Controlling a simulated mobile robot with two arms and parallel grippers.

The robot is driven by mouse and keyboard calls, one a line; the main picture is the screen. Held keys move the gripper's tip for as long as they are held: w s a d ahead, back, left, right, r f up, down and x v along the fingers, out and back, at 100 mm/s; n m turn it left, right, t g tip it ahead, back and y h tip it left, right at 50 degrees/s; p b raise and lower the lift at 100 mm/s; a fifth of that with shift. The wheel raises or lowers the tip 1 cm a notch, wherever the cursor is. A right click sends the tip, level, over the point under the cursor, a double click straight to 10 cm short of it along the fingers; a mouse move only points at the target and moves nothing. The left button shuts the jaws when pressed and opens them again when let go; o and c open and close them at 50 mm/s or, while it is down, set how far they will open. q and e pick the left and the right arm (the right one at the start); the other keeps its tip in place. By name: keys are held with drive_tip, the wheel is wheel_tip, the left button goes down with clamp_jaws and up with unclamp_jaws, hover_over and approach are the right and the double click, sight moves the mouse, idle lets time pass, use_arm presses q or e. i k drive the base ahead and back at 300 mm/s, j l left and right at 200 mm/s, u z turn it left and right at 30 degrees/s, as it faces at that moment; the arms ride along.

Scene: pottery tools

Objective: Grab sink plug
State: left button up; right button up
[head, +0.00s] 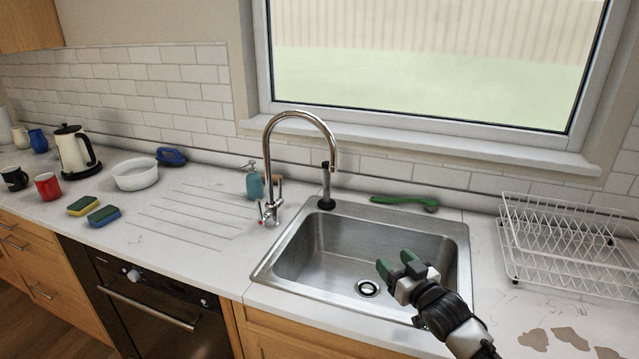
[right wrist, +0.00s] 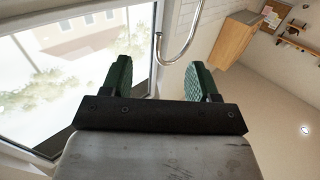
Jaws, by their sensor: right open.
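A round metal drain piece with a dark centre (head: 367,288) sits in the floor of the steel sink (head: 320,248). I cannot tell whether it is the plug or the open drain. A dark upright piece with a black foot (head: 326,190) stands at the sink's back rim; I cannot tell what it is. My right gripper (head: 397,264) is over the right part of the basin, up and to the right of the drain in the picture. Its green fingers are apart and empty, as the right wrist view (right wrist: 158,80) also shows. My left gripper is not in view.
A tall chrome tap (head: 268,165) arches over the sink's back left. A green brush (head: 403,201) lies behind the sink. A white dish rack (head: 570,245) stands to the right. A soap bottle (head: 253,182), white bowl (head: 135,175) and sponges (head: 104,215) are on the left.

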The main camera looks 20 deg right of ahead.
sight(325, 202)
drive_tip(key=i, duration=1.3)
